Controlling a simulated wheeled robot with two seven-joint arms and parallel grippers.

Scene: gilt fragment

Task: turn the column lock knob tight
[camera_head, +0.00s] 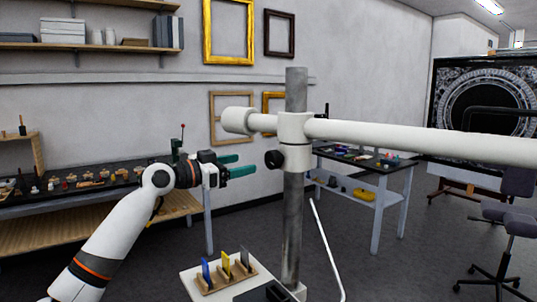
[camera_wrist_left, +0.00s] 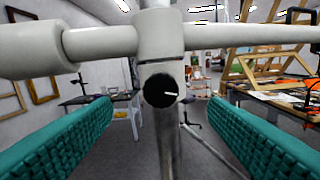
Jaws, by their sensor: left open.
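The column lock knob (camera_head: 273,159) is a small black round knob on the left side of the white collar (camera_head: 296,128) that joins the grey column (camera_head: 293,215) and the white cross arm. In the left wrist view the knob (camera_wrist_left: 160,90) faces me near the middle, with a white line pointing right and slightly down. My left gripper (camera_head: 242,166) has green ribbed fingers. It is open and empty, to the left of the knob and apart from it. In the wrist view its fingers lie either side of the knob, lower than it. My right gripper is not in view.
The long white arm (camera_head: 420,140) reaches right from the collar, and its short end (camera_head: 238,120) sticks out left above my gripper. A rack with coloured cards (camera_head: 225,272) stands by the column base. A thin white rod (camera_head: 327,250) leans right of the column.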

